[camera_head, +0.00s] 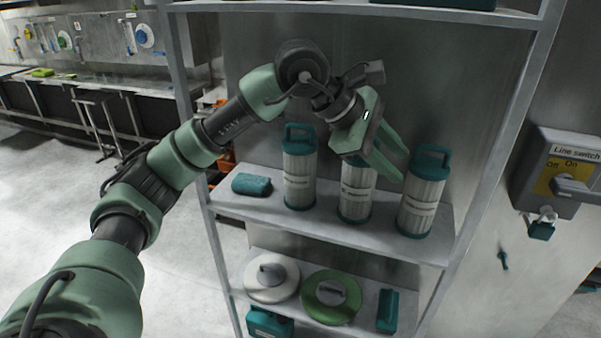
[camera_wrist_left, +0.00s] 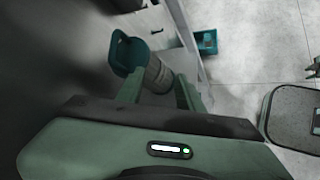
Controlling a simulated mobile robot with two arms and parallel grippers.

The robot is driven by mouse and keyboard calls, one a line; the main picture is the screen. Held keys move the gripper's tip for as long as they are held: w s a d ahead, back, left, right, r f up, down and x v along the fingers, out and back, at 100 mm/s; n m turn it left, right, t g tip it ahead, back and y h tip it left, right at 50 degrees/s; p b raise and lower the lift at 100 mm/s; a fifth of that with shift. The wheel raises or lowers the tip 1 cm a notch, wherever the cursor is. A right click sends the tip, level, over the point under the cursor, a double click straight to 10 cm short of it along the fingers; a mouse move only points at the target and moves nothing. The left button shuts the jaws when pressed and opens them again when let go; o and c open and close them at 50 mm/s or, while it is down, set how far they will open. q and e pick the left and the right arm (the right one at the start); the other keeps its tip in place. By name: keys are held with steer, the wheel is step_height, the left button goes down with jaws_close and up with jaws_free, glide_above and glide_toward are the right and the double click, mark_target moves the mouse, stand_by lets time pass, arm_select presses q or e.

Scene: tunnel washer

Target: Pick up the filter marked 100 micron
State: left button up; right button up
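Three white pleated cartridge filters with teal handled caps stand upright on the upper shelf: a left filter (camera_head: 299,178), a middle filter (camera_head: 356,195) and a right filter (camera_head: 419,205). Each has a printed label, too small to read here. My left gripper (camera_head: 403,166) is open and empty, in front of the middle filter's top, its fingers pointing toward the right filter. It hides the middle filter's cap. In the left wrist view, a filter (camera_wrist_left: 157,74) with a teal handle shows beyond and between the spread fingers, apart from them. My right gripper is not in view.
A teal block (camera_head: 252,184) lies left of the filters. The lower shelf holds a white disc (camera_head: 262,287), a green disc (camera_head: 322,302) and a teal box (camera_head: 387,311). Metal rack posts (camera_head: 494,140) flank the shelves. A line switch box (camera_head: 560,165) is at right.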

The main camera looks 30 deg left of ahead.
arm_select(q)
steer(key=w+a+r+t+y, duration=0.1)
steer(key=a+r+y, duration=0.25)
steer(key=a, duration=0.55)
steer(key=n+y, duration=0.3)
steer(key=y, duration=0.2)
glide_toward(301, 126)
steer(key=p+x, duration=0.3)
steer(key=x, duration=0.4)
steer(key=shift+w+a, duration=0.15)
steer(key=shift+a, duration=0.05)
steer(key=shift+w+f+m+h, duration=0.25)
steer(key=shift+w+f+m, duration=0.1)
steer(key=shift+f, duration=0.2)
jaws_close()
steer(key=shift+r, duration=0.15)
